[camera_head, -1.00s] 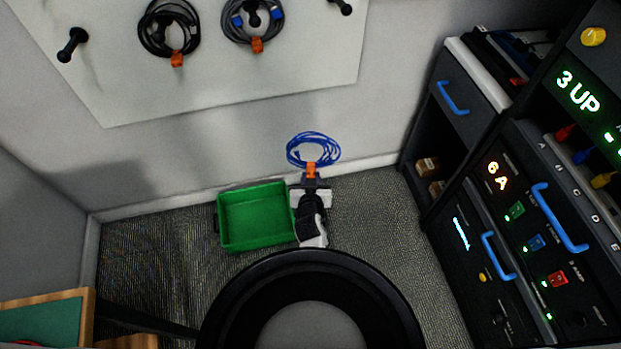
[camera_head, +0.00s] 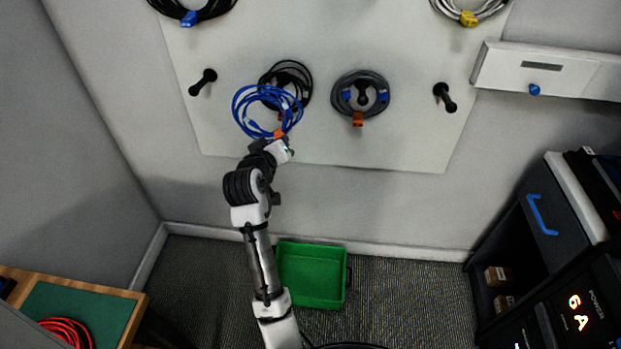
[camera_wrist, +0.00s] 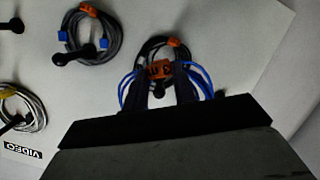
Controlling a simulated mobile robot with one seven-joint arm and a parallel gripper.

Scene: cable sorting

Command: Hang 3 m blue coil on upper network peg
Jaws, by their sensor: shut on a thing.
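The blue coil (camera_head: 237,107) is held up in front of the white peg board (camera_head: 225,140) at lower left. My gripper (camera_head: 279,141) is shut on its orange tag at the coil's bottom. In the wrist view the orange tag (camera_wrist: 160,69) sits between the fingers of my gripper (camera_wrist: 166,74), with blue loops (camera_wrist: 205,80) on both sides. The coil overlaps a black coil (camera_head: 300,70) on a peg behind it; I cannot tell the gap. Bare black pegs (camera_head: 203,82) and (camera_head: 445,97) stand out left and right. No network label is readable.
A grey coil with blue ends (camera_head: 385,92) hangs right of the black one. Higher up hang a black coil with a blue tag (camera_head: 205,14) and a pale coil with a yellow tag (camera_head: 470,18). A green bin (camera_head: 312,300) stands below. A VIDEO label (camera_wrist: 22,150) shows.

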